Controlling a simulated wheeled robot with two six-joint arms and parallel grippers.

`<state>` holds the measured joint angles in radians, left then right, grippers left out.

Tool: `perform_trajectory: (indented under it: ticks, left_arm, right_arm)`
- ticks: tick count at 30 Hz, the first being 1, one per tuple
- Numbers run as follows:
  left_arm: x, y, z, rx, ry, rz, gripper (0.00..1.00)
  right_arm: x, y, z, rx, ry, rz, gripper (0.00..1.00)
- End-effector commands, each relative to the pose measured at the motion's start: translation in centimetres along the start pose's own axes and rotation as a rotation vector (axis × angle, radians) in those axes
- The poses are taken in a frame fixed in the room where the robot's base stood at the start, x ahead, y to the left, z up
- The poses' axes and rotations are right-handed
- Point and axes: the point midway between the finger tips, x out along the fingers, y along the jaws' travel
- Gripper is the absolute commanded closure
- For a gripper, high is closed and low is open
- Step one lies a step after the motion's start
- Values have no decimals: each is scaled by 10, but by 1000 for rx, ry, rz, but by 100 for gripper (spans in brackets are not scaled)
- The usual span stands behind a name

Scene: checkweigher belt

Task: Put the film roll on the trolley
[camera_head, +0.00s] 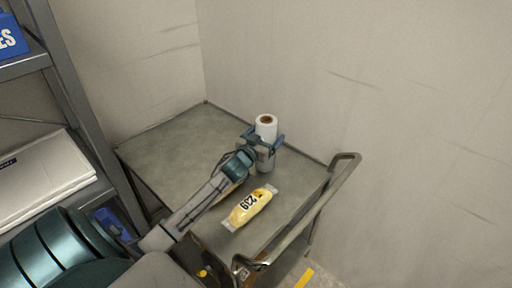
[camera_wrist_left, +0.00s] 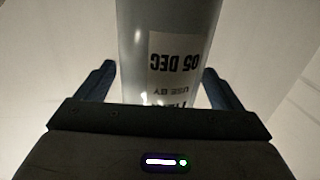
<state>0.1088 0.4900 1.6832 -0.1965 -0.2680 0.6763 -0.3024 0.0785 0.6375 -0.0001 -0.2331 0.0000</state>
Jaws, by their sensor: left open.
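The film roll (camera_head: 266,127) is a white upright cylinder with a brown core at its top. It stands over the grey top of the trolley (camera_head: 160,146), near its back edge by the wall; its base is partly hidden by my gripper. My left gripper (camera_head: 264,141) reaches in from the left with its fingers on either side of the roll. In the left wrist view the roll (camera_wrist_left: 172,40) shows a label reading "05 DEC" and "USE BY", upside down. The open fingers (camera_wrist_left: 162,88) stand apart from it, with a gap on each side. My right gripper is not in view.
A yellow packet (camera_head: 249,207) marked 239 lies on the trolley in front of the gripper; another yellow item is partly hidden under my arm. The trolley's handle (camera_head: 318,206) rises at the right. Grey shelving (camera_head: 66,75) stands at the left. The trolley's left part is clear.

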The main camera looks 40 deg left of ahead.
Motion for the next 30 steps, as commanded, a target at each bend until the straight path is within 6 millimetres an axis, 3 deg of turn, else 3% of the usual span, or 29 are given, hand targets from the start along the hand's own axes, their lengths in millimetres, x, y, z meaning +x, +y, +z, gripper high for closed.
perform_trajectory:
  ticks: [9,15,30]
  left_arm:
    - [-66,0,5,6,-1,2,12]
    - [-92,0,3,3,-1,1,12]
    - [-101,0,0,-1,1,-1,12]
  right_arm:
    - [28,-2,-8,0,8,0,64]
    - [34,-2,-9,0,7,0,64]
    - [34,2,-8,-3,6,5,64]
